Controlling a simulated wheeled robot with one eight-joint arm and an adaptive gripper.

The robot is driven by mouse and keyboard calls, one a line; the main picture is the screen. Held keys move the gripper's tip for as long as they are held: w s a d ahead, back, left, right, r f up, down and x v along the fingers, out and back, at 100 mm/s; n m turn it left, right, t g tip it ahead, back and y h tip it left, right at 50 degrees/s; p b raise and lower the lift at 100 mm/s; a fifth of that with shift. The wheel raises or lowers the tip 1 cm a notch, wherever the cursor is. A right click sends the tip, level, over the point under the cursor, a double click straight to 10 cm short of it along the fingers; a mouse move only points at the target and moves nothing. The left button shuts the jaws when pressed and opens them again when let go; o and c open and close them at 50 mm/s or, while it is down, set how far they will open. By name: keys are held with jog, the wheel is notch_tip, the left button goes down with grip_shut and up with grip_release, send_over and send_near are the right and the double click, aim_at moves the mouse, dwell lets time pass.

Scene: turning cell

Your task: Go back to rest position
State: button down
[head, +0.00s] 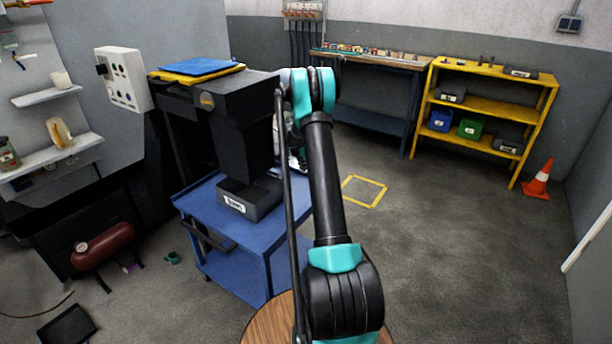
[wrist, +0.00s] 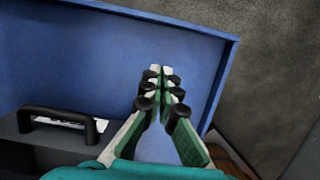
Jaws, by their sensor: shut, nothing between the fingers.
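My gripper shows in the wrist view (wrist: 161,75), with its green and white fingers brought together at the tips and nothing between them. It is over the blue cart (wrist: 120,40), whose top surface lies below the fingers. In the head view my black and teal arm reaches forward to the cart (head: 215,250), and the gripper is mostly hidden behind the arm, with only a small part showing (head: 298,160).
A dark labelled bin (head: 265,205) stands on the cart; its handle shows in the wrist view (wrist: 60,115). Yellow shelves (head: 490,105), a workbench (head: 375,62) and an orange cone (head: 538,180) stand at the back right. The floor right of my arm is clear.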

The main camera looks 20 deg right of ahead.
jog(key=shift+v, duration=1.55)
jog(key=s+a+r+m+t+y, duration=0.1)
jog(key=s+a+r+m, duration=0.5)
jog(key=s, duration=0.5)
jog(key=s+a+r+m, duration=0.6)
jog(key=s+a+r, duration=0.1)
jog(key=s, duration=0.4)
jog(key=s+a+f+m, duration=0.2)
jog(key=s+m, duration=0.4)
jog(key=s, duration=0.7)
jog(key=s+a+f+m+t+y, duration=0.1)
jog(key=s+a+m, duration=0.4)
jog(key=s, duration=0.9)
jog(key=shift+a+f+m+t, duration=0.15)
jog(key=shift+f+m+t, duration=0.25)
jog(key=shift+m, duration=0.7)
